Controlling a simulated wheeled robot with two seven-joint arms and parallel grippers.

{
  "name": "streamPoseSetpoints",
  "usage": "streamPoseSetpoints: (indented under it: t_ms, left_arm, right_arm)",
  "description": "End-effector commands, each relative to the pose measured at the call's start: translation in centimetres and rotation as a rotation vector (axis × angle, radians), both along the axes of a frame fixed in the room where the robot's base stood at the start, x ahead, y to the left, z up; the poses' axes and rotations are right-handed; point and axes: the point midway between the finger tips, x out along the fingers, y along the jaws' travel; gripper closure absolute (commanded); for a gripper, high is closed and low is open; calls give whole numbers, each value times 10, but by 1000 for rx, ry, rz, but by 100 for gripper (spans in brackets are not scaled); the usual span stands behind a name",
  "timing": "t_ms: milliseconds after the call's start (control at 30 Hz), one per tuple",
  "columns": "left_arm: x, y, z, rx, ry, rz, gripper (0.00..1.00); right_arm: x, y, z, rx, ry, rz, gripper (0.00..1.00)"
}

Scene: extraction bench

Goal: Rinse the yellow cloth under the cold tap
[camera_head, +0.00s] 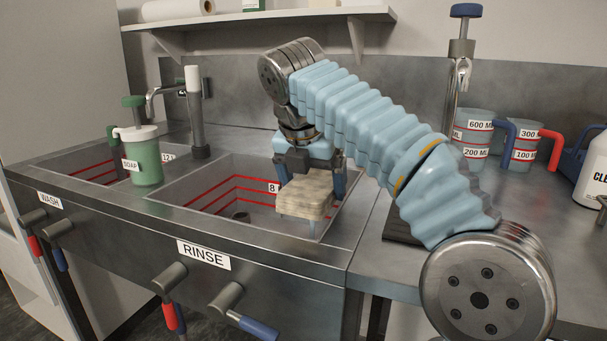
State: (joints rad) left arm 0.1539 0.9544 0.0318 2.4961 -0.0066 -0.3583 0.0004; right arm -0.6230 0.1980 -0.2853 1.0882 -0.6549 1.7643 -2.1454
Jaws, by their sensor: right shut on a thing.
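My right gripper (309,168) comes down over the right part of the rinse basin (203,207), its jaws shut on a pale cream-beige, folded-looking cloth (304,196). The cloth hangs level inside the basin's outline; I cannot tell whether it touches the bottom. A metal tap (194,112) stands behind the divider between the basins, its spout bent left, away from the cloth. I see no running water. Below the RINSE label (204,255), a red-handled lever (171,300) points down and a blue-handled lever (246,318) points down and right. My left gripper is out of view.
The wash basin (83,167) lies to the left, with a green soap dispenser (144,160) on the divider. Measuring jugs (474,138) and a white bottle (592,175) stand on the right counter. A blue-knobbed metal post (457,75) rises there. A shelf (256,17) hangs above.

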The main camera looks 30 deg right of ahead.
Motion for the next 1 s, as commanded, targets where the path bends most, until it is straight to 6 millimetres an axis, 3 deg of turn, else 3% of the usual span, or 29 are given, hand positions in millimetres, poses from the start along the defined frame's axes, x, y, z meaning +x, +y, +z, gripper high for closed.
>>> streamPoseSetpoints:
  t_ms: [233,700,1000]
  left_arm:
    - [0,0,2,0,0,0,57]
    - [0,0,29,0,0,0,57]
    - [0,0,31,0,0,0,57]
  right_arm:
    - [-2,1,3,1,-1,0,30]
    - [-41,10,37,1,-1,2,30]
    - [-49,12,40,0,0,0,30]
